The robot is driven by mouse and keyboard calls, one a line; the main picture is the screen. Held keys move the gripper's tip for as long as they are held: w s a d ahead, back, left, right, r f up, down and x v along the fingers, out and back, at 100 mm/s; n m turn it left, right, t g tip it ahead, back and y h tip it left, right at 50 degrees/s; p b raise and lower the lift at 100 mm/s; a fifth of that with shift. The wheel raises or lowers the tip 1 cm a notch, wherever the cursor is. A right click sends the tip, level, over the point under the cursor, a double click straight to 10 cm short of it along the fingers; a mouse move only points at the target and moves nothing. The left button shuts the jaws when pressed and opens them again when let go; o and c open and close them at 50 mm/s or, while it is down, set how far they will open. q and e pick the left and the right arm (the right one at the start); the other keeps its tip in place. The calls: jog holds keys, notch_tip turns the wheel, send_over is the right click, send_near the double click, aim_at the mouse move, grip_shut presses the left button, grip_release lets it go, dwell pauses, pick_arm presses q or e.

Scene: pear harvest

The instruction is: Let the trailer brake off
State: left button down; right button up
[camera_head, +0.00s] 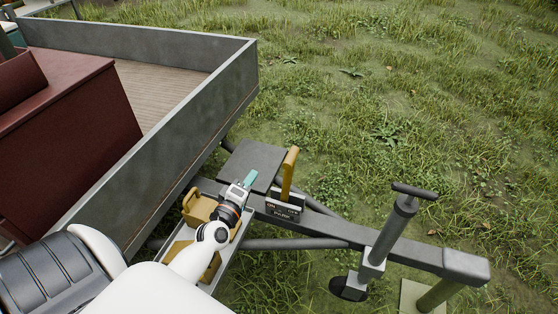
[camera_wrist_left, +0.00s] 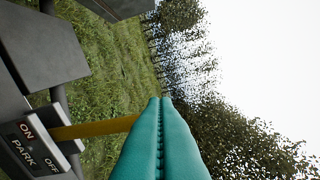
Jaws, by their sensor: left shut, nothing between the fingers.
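The yellow brake lever (camera_head: 290,172) stands up from a dark bracket on the trailer drawbar. Its label plate (camera_head: 284,209) reads ON at left, OFF at right and PARK below. In the left wrist view the lever (camera_wrist_left: 90,129) rises nearer the word ON on the plate (camera_wrist_left: 35,150), and its far end passes behind my fingers. My left gripper (camera_head: 251,177), with teal fingers, is shut and empty. It is left of the lever in the head view, with a gap between them. The teal fingers (camera_wrist_left: 161,100) lie together in the wrist view. My right gripper is not in view.
A jack post with a crank handle (camera_head: 395,228) stands on the drawbar (camera_head: 420,255) at right. A flat dark plate (camera_head: 253,163) lies behind the gripper. Grass is open beyond.

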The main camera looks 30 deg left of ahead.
pick_arm(q)
jog(key=w+d+f, duration=0.1)
jog(key=w, duration=1)
jog(key=shift+w+d+f, duration=0.15)
jog(key=shift+d, duration=0.2)
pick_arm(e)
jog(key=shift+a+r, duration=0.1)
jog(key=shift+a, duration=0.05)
